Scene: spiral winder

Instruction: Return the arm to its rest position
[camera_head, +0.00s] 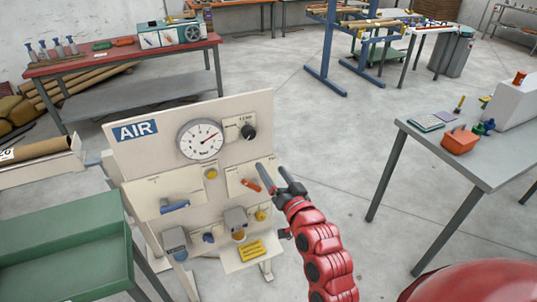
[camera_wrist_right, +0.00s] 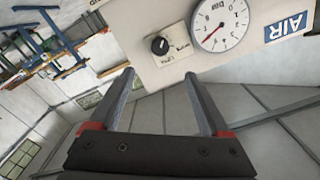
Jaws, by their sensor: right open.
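My right arm, red and segmented, reaches up from the bottom of the head view. Its gripper (camera_head: 277,173) is in front of the right part of the AIR panel (camera_head: 190,115), near an orange-red lever (camera_head: 251,185). In the right wrist view the gripper (camera_wrist_right: 160,90) has its two fingers apart, with nothing between them. The panel's black knob (camera_wrist_right: 160,45) and round gauge (camera_wrist_right: 220,27) lie beyond the fingertips. The gauge also shows in the head view (camera_head: 201,139). My left gripper is not in view.
A green bin (camera_head: 66,250) stands at the left front. A grey table (camera_head: 470,166) with an orange box (camera_head: 460,140) stands to the right. A red-topped bench (camera_head: 120,57) and a blue rack (camera_head: 333,50) are behind. Open floor (camera_head: 320,130) lies between panel and table.

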